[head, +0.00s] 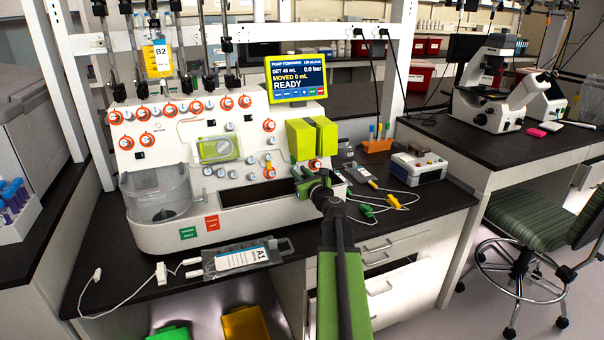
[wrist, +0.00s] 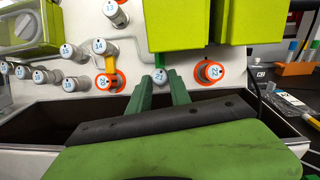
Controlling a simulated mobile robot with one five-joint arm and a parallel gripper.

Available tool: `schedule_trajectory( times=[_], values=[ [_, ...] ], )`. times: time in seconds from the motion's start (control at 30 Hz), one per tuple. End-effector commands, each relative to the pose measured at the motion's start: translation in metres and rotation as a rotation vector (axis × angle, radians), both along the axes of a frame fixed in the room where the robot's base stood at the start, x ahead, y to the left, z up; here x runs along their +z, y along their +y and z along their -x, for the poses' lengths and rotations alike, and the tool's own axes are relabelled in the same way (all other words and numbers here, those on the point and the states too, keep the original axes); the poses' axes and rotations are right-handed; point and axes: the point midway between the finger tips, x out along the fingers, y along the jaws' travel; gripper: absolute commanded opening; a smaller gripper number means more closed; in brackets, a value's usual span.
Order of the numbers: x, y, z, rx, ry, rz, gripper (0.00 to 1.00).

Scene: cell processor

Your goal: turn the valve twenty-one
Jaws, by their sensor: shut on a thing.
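Valve twenty-one (wrist: 160,75) is a small pale knob with a blue-numbered face, low on the front of the white cell processor (head: 160,225). My gripper (wrist: 160,83) has its two green fingers on either side of this knob and is shut on it. In the head view my gripper (head: 303,181) reaches the lower right of the machine's panel and hides the knob. Most of the knob's body is hidden between the fingers in the wrist view.
Valve 22 (wrist: 209,72), with an orange ring, is close on the right. Another orange-ringed valve (wrist: 104,82) is on the left. Green blocks (wrist: 178,22) overhang above. A dark open trough (wrist: 85,110) lies below. The screen (head: 296,80) reads READY.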

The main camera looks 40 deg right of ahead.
Motion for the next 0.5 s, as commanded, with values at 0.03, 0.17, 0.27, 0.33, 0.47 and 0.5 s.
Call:
schedule_trajectory(
  times=[0.03, 0.17, 0.27, 0.33, 0.47, 0.5],
  values=[
    [0.0004, -0.0046, 0.0022, 0.006, 0.013, 0.032, 0.0],
    [0.0011, -0.0053, 0.0021, 0.047, 0.046, 0.119, 0.0],
    [0.0014, -0.0062, 0.0024, 0.073, 0.07, 0.18, 0.0],
    [0.0017, -0.0063, 0.0023, 0.092, 0.084, 0.218, 0.0],
    [0.0018, -0.0063, 0.0021, 0.119, 0.106, 0.277, 0.0],
    [0.0017, -0.0064, 0.0022, 0.126, 0.112, 0.292, 0.0]
  ],
)
